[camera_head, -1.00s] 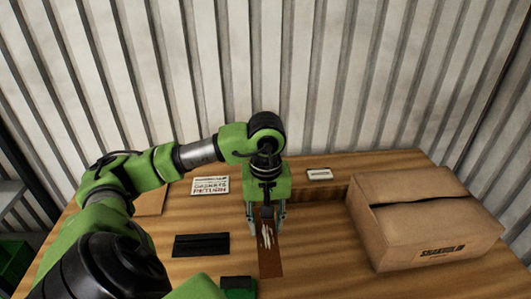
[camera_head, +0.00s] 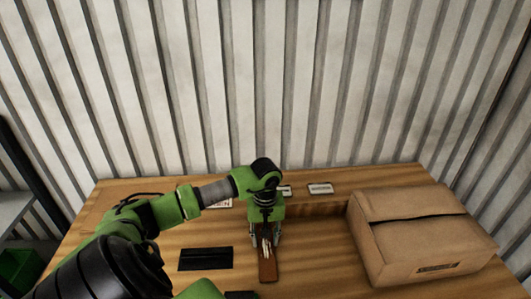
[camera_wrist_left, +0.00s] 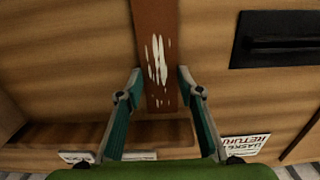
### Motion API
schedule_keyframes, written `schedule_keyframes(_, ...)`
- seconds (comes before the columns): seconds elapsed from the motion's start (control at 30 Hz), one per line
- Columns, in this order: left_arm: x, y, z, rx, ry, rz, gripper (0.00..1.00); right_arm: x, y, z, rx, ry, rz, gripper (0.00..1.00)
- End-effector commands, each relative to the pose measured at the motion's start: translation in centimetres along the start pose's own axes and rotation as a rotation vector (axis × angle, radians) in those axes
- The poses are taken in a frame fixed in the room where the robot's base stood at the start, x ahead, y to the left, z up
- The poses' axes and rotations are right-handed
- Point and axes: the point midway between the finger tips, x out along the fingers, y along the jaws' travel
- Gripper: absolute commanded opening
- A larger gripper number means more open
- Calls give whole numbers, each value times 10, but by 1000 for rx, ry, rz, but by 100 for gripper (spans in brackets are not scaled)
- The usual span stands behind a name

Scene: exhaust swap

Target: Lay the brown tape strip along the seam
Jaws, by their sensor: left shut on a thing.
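The brown tape strip (camera_head: 267,272) is long and flat, with white streaks on its face. It lies lengthwise in the middle of the wooden table, left of the cardboard box. My left gripper (camera_head: 266,240) points down over it and is shut on it, one finger at each long edge. The left wrist view shows the strip (camera_wrist_left: 156,35) between the fingertips (camera_wrist_left: 161,88). I cannot tell whether it is clear of the table. The box (camera_head: 420,248) is closed, and its seam (camera_head: 415,217) shows as a dark line across the top. My right gripper is not in view.
A black flat piece (camera_head: 206,258) lies left of the strip; it also shows in the left wrist view (camera_wrist_left: 275,45). A small white label (camera_head: 320,188) lies at the back. A printed card (camera_wrist_left: 243,145) is partly hidden by my arm. Bare table (camera_head: 325,260) separates strip and box.

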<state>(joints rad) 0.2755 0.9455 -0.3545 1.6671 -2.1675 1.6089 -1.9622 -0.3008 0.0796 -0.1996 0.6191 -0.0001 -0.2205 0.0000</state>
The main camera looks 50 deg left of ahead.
Motion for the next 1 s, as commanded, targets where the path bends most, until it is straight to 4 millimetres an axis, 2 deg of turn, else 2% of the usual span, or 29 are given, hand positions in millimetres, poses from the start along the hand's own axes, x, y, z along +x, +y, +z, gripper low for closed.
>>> schedule_keyframes(0.27,4,0,0,1,1,1,17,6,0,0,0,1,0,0)
schedule_keyframes(0.3,3,0,0,1,0,1,42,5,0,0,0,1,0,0)
schedule_keyframes(0.33,2,0,0,1,0,1,50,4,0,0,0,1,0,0)
schedule_keyframes(0.37,2,0,0,0,0,1,51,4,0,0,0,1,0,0)
schedule_keyframes(0.8,-3,0,0,0,1,1,51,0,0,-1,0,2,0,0)
schedule_keyframes(0.87,-10,1,-2,1,4,4,51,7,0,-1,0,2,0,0)
schedule_keyframes(1.0,-38,1,-2,1,7,3,51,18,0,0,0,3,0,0)
